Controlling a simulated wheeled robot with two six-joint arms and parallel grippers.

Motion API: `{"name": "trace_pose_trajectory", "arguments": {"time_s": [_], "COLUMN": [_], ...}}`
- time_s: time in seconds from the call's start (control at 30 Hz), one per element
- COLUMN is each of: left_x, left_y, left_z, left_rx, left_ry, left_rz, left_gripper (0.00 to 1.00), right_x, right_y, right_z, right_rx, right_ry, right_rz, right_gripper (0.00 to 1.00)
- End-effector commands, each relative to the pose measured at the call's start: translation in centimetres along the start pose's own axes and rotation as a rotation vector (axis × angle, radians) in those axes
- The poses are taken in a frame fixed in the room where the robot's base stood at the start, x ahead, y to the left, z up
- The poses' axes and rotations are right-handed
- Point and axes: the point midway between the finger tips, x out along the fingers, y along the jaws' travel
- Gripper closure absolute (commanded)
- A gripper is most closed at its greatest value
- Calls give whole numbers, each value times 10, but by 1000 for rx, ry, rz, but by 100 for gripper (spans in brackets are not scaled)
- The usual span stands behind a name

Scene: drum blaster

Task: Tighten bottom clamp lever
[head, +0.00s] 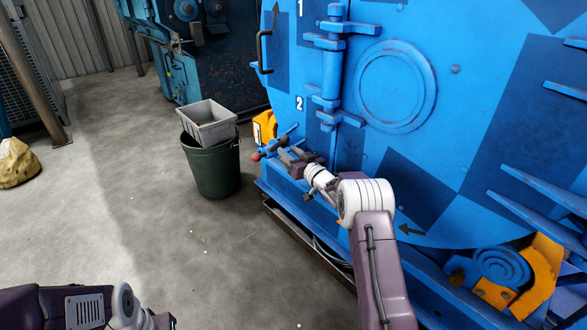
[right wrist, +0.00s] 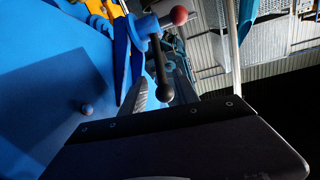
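The bottom clamp lever (head: 270,151) sticks out from the lower left edge of the blue machine door, with a red ball at its outer end. In the right wrist view the lever (right wrist: 160,62) shows a red ball (right wrist: 179,15) at one end and a black knob (right wrist: 165,93) at the other. My right gripper (head: 291,157) is at the lever, fingers pointing toward it. In the right wrist view its fingers (right wrist: 162,92) look apart, with the black knob in the gap between them; contact cannot be told.
The blue machine (head: 450,130) fills the right side, with a hinge and a handle (head: 263,52) above. A dark green bin (head: 212,168) holding a grey crate (head: 207,130) stands left of the lever. A yellow part (head: 264,127) sits behind it.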

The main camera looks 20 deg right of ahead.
Motion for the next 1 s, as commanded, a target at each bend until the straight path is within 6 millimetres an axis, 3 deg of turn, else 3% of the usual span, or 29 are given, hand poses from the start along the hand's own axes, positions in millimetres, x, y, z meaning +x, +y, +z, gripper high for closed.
{"name": "trace_pose_trajectory", "arguments": {"time_s": [0.03,0.23,0.67,0.77,0.87,0.93,1.0], "left_x": [14,12,11,-3,-44,-81,-103], "left_y": [0,0,0,0,1,2,2], "left_z": [1,1,1,0,-4,-8,-11], "left_rx": [0,0,0,0,0,0,0], "left_ry": [0,1,0,0,0,1,2], "left_rz": [0,0,0,0,0,0,0], "left_gripper": [45,45,45,45,45,45,45], "right_x": [-3,-22,-24,-27,-53,-102,-164], "right_y": [1,0,0,-4,-17,-38,-64], "right_z": [6,0,0,-12,-32,-35,-23], "right_rx": [-2,0,0,-1,-6,-2,9], "right_ry": [1,-1,-1,-41,-229,-461,-693], "right_rz": [1,1,1,38,169,278,342], "right_gripper": [63,63,63,63,63,63,63]}}
